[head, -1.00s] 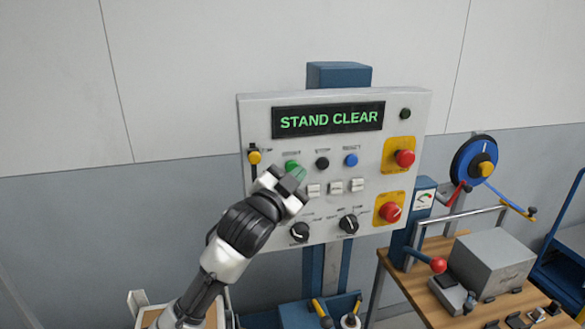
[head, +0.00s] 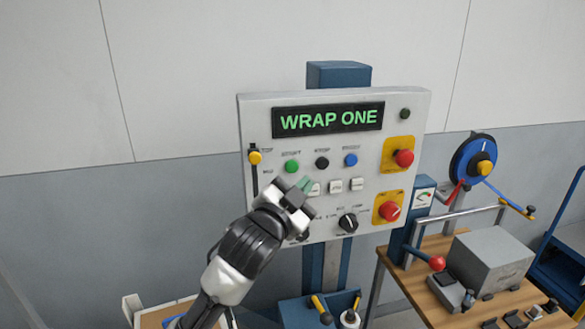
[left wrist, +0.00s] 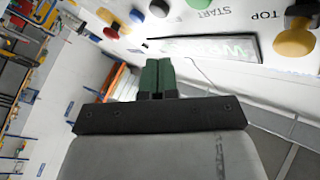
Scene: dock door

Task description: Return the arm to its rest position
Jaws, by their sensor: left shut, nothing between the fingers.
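My left gripper (head: 305,185) is in front of the lower left part of the grey control panel (head: 220,0), whose bare face shows at its right side (head: 418,125). Its green fingertips are shut with nothing between them, and they cover part of the row of white switches (head: 336,186). In the left wrist view the two green fingers (left wrist: 157,75) lie together. The green start button (head: 291,166) is uncovered above the gripper and also shows in the left wrist view (left wrist: 195,3). The display (head: 328,119) reads "WRAP ONE". My right gripper is not in view.
Two red buttons on yellow plates, the upper one (head: 404,158) and the lower one (head: 390,211), stand out from the panel's right side. A wooden bench (head: 420,284) with a grey metal box (head: 492,258) is at the lower right. A blue bin (head: 300,313) sits below the panel.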

